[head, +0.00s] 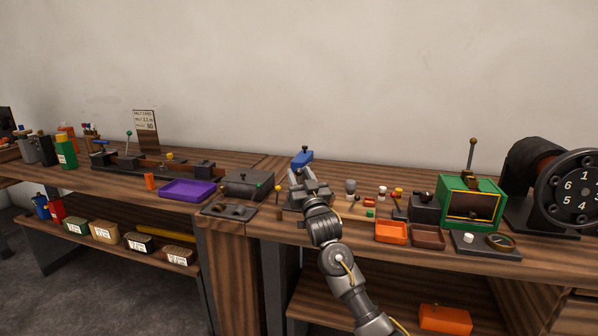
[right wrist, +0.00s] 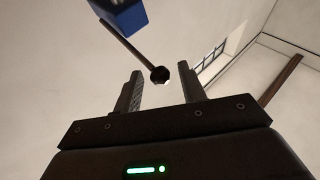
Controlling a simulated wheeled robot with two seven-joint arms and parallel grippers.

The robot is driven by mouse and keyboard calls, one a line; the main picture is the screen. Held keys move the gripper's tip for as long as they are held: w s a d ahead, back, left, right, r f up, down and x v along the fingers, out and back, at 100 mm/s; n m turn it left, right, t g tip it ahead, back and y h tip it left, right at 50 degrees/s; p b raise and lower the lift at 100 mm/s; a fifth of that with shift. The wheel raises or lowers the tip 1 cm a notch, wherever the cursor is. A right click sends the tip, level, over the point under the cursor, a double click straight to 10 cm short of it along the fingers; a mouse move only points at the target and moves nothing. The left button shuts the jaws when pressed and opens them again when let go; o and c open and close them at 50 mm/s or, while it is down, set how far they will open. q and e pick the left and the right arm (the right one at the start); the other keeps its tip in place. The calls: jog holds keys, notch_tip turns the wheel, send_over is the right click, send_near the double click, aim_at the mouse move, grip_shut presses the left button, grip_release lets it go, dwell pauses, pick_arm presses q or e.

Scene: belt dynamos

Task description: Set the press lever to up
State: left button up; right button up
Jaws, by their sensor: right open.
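A blue block, likely the press head (head: 302,158), stands behind my right gripper at the middle of the bench. In the right wrist view the blue block (right wrist: 122,17) carries a thin rod, the lever (right wrist: 128,45), that ends in a dark round knob (right wrist: 160,75). My right gripper (head: 303,179) is open. In the right wrist view its two fingers (right wrist: 160,82) stand on either side of the knob with gaps showing; I cannot tell how deep the knob lies between them. The gripper and arm hide the lower part of the press. My left gripper is not in view.
A purple tray (head: 187,190) lies further left. At right are small parts, an orange tray (head: 391,232), a green box (head: 487,200) with its own lever, and a numbered dial (head: 576,187).

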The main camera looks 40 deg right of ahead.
jog(key=shift+x, duration=0.85)
jog(key=shift+s, duration=0.1)
jog(key=shift+c, duration=0.4)
grip_shut()
jog(key=shift+a, duration=0.1)
